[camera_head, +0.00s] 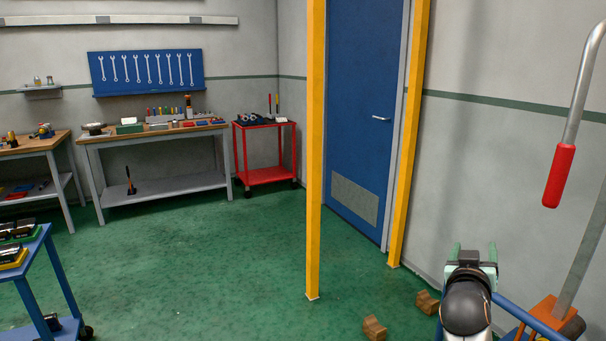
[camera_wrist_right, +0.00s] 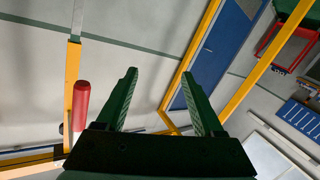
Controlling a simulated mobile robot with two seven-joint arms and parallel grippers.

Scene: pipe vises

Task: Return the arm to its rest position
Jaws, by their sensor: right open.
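My right gripper (camera_head: 474,250) is at the lower right of the head view, its two green fingers pointing up and away from me. In the right wrist view the same gripper (camera_wrist_right: 160,73) has its fingers spread wide apart, with nothing between them. It holds nothing and touches nothing that I can see. My left arm and left gripper are outside both views.
A lever with a red handle (camera_head: 559,176) hangs at the right, above an orange part (camera_head: 548,318) beside my right arm. Yellow posts (camera_head: 314,150) flank a blue door (camera_head: 362,100). Wooden blocks (camera_head: 375,328) lie on the floor. A blue cart (camera_head: 62,270) stands left; the middle floor is clear.

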